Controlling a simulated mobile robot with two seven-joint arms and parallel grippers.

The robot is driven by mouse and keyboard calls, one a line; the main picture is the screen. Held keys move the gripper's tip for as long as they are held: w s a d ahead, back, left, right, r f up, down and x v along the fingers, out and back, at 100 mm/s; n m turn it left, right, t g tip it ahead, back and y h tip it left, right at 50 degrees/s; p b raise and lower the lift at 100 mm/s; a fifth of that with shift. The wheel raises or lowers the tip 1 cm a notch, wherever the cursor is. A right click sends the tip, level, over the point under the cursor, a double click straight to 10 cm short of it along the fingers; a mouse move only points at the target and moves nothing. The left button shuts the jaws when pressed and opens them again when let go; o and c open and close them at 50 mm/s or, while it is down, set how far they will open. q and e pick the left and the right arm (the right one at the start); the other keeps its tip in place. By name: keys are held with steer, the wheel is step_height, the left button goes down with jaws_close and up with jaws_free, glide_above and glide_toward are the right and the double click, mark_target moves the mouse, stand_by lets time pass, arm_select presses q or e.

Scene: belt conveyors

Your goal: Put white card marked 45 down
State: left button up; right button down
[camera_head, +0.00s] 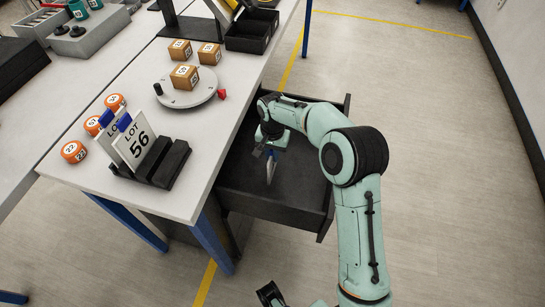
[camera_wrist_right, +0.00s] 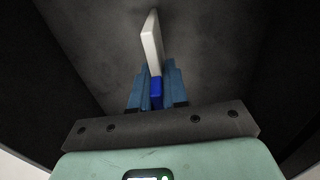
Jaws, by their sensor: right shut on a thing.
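My right gripper (camera_head: 270,152) reaches down into the open black drawer (camera_head: 326,222) under the table. It is shut on the white card (camera_head: 271,172) by the card's blue tab, and the card points down towards the drawer floor. In the right wrist view the card (camera_wrist_right: 153,45) shows nearly edge-on between the blue fingers (camera_wrist_right: 156,88), with the blue tab between them. Its number cannot be read. I cannot tell whether its lower edge touches the drawer floor.
On the table, a black holder (camera_head: 168,165) carries white LOT cards, the front one marked 56 (camera_head: 134,141). A grey round plate (camera_head: 186,96) with wooden blocks (camera_head: 184,77) stands behind. The drawer floor around the card looks clear.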

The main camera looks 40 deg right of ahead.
steer(key=shift+f, duration=0.85)
steer(key=shift+f, duration=0.15)
steer(key=c, duration=1.1)
jaws_free()
steer(key=shift+c, duration=0.2)
step_height(320, 180, up, 12)
steer(key=shift+r+p, duration=0.2)
steer(key=shift+p, duration=0.65)
